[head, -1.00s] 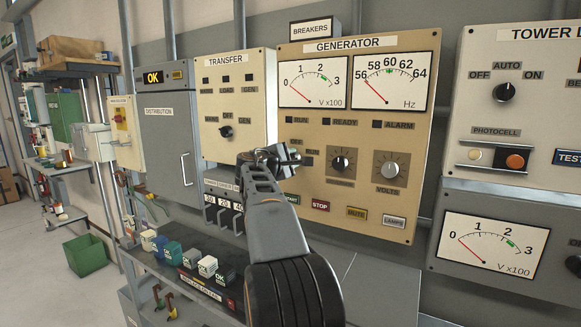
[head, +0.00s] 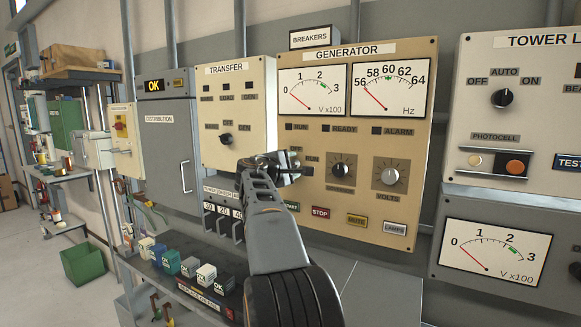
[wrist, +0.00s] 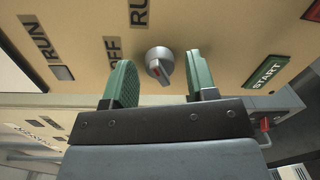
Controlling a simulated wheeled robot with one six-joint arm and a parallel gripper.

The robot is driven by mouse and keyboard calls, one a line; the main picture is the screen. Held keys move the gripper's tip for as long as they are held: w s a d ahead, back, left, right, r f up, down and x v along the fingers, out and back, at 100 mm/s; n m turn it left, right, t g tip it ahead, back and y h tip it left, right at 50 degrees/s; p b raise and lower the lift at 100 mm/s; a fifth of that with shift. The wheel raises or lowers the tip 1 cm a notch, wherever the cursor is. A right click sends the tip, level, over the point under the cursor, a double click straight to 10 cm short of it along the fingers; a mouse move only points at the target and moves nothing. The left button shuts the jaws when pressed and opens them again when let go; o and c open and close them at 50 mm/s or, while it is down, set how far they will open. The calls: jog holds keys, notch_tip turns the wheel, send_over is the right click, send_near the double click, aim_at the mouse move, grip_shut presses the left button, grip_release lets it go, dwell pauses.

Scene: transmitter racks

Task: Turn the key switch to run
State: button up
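The key switch (wrist: 160,64), a round silver knob with a raised bar and a small red mark, sits on the beige generator panel (head: 410,150). In the wrist view it lies beside the OFF label (wrist: 112,50) and below a RUN label (wrist: 140,12). My gripper (wrist: 160,78) is open, with one green finger on each side of the switch and visible gaps to it. I cannot tell how deep the fingertips reach. In the head view my gripper (head: 286,165) is at the panel's left part and hides the switch.
The START button (wrist: 265,72) is right of the fingers in the wrist view. The STOP button (head: 320,212), a dark knob (head: 341,169) and the VOLTS knob (head: 389,176) are to the right in the head view. The transfer panel (head: 250,105) stands to the left.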

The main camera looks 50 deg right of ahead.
jog(key=shift+o, duration=0.2)
jog(key=b+v, duration=0.3)
jog(key=v, duration=1.1)
jog(key=shift+d, duration=0.1)
jog(key=a+f+m+y+p, duration=0.1)
jog(key=a+f+y, duration=0.3)
jog(key=f, duration=0.6)
jog(key=a+f+m+y+p, duration=0.15)
jog(key=a+f+y, duration=0.3)
jog(key=f, duration=0.45)
jog(key=s+a+f+m+y+p, duration=0.1)
jog(key=s+a+f+y+p, duration=0.1)
jog(key=s+a+f+y, duration=0.2)
jog(key=s+a+f+m+y+p, duration=0.2)
jog(key=s+a+f+y, duration=0.2)
jog(key=s+a, duration=0.6)
jog(key=a+f, duration=0.2)
jog(key=a, duration=0.1)
jog(key=shift+a+f+y, duration=0.35)
jog(key=shift+a+f, duration=0.05)
jog(key=shift+w, duration=0.1)
jog(key=shift+c, duration=0.4)
